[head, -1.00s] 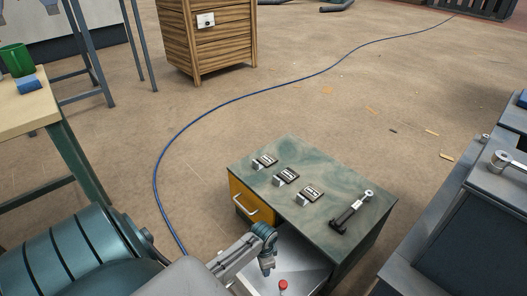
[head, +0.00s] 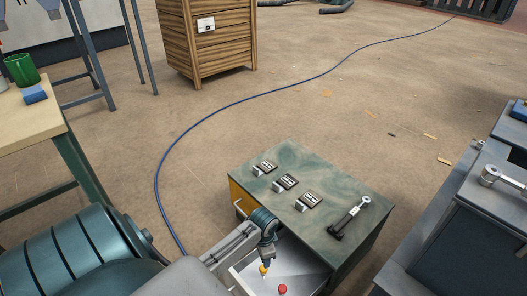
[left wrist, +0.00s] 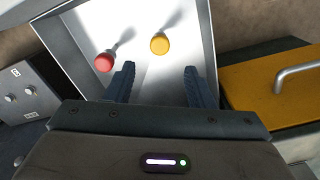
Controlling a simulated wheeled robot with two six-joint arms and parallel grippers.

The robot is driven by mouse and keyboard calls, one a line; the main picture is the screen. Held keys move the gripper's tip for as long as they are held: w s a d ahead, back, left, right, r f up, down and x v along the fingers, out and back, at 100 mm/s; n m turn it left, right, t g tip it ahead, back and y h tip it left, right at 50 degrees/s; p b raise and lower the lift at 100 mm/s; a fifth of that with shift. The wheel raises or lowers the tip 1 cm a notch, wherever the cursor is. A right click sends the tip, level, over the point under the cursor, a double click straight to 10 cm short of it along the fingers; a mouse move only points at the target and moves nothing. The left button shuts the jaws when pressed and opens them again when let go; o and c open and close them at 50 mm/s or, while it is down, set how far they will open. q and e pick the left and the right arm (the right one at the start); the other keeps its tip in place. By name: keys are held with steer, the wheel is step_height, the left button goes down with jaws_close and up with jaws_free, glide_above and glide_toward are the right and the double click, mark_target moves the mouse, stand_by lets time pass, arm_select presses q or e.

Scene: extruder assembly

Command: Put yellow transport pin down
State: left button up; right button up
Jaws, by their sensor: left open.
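The yellow transport pin (head: 264,270) is in the metal tray, just below my left gripper (head: 266,254). In the left wrist view the yellow pin's round head (left wrist: 160,43) lies beyond the gap between the two fingertips, apart from both. My left gripper is open and empty there (left wrist: 159,72). A red pin (head: 282,289) is in the same tray; its round head (left wrist: 104,62) shows left of the yellow one in the left wrist view. My right gripper is not in view.
The metal tray (left wrist: 203,28) has raised walls. A green-topped cabinet (head: 340,190) carries several small labelled blocks and a black-and-silver tool (head: 349,218). Its yellow drawer front with a handle (left wrist: 270,85) is beside the tray. A workbench (head: 40,110) stands at left.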

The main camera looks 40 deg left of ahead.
arm_select(q)
steer(key=w+d+r+n+t, duration=0.1)
steer(key=w+d+r+t, duration=0.2)
steer(key=r+t, duration=0.3)
steer(key=w+d+r+t+h, duration=0.1)
steer(key=w+d+r+t, duration=0.15)
steer(key=r, duration=0.55)
steer(key=w+d+r+n+t, duration=0.1)
steer(key=w+d+r+t, duration=0.1)
steer(key=d+r+t, duration=0.35)
steer(key=s+r+t, duration=0.4)
steer(key=r, duration=0.5)
steer(key=s+d+r+n+t+h, duration=0.1)
steer(key=s+r+t, duration=0.3)
steer(key=r, duration=0.6)
steer(key=s+r+t, duration=0.4)
steer(key=s+r, duration=0.1)
steer(key=r, duration=0.5)
steer(key=shift+s+d+r+n+t+h, duration=0.25)
steer(key=shift+s+d+n+t+h, duration=0.05)
steer(key=shift+d+t+h, duration=0.1)
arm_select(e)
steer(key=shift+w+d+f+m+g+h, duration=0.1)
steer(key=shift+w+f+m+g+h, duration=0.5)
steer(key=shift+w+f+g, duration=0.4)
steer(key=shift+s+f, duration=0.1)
